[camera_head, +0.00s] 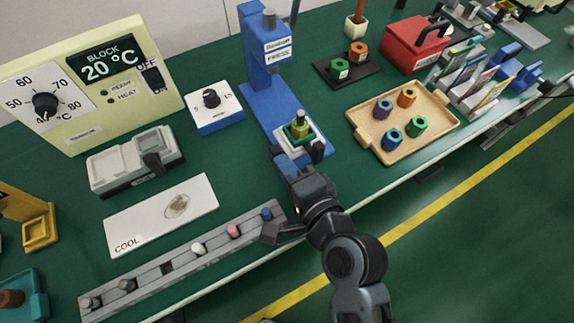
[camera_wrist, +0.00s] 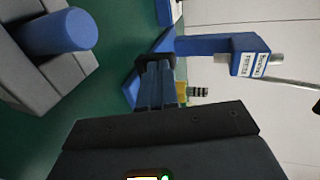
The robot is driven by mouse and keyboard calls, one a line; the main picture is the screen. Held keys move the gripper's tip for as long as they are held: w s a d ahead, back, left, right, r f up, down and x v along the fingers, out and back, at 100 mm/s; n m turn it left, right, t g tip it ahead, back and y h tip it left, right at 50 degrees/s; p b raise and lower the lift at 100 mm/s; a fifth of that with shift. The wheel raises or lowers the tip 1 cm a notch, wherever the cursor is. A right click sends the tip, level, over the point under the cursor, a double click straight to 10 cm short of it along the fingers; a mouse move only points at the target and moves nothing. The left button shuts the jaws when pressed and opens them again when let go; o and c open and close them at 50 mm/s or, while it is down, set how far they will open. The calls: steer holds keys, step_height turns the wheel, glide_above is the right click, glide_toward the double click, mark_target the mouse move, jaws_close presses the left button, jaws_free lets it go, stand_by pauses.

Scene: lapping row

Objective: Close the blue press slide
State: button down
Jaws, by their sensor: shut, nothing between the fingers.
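The blue press (camera_head: 262,62) stands on the bench in the middle of the head view, its labelled head at the top of a column. Its pale slide (camera_head: 289,150) sits forward of the column, near the bench's front edge, bearing a yellow and green part (camera_head: 299,130). A dark knob (camera_head: 317,149) stands at the slide's front right. My gripper (camera_head: 281,157) is shut and empty, close to the slide's front left; I cannot tell if it touches. In the wrist view my shut fingers (camera_wrist: 157,82) cover part of the press's blue base, and the labelled head (camera_wrist: 250,60) shows beyond.
A grey rail (camera_head: 180,262) with several pegs lies left of my gripper, its blue peg (camera_head: 267,213) very near. A tan tray (camera_head: 400,147) of coloured parts lies right. A white dial box (camera_head: 214,108) stands left of the press.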

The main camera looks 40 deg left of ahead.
steer(key=w+a, duration=0.1)
steer(key=a, duration=0.2)
steer(key=w+a, duration=0.2)
steer(key=a, duration=0.2)
steer(key=w+a, duration=0.1)
steer(key=a, duration=0.2)
steer(key=shift+w+a, duration=0.25)
steer(key=shift+a, duration=0.1)
steer(key=shift+a+r, duration=0.1)
steer(key=shift+a, duration=0.05)
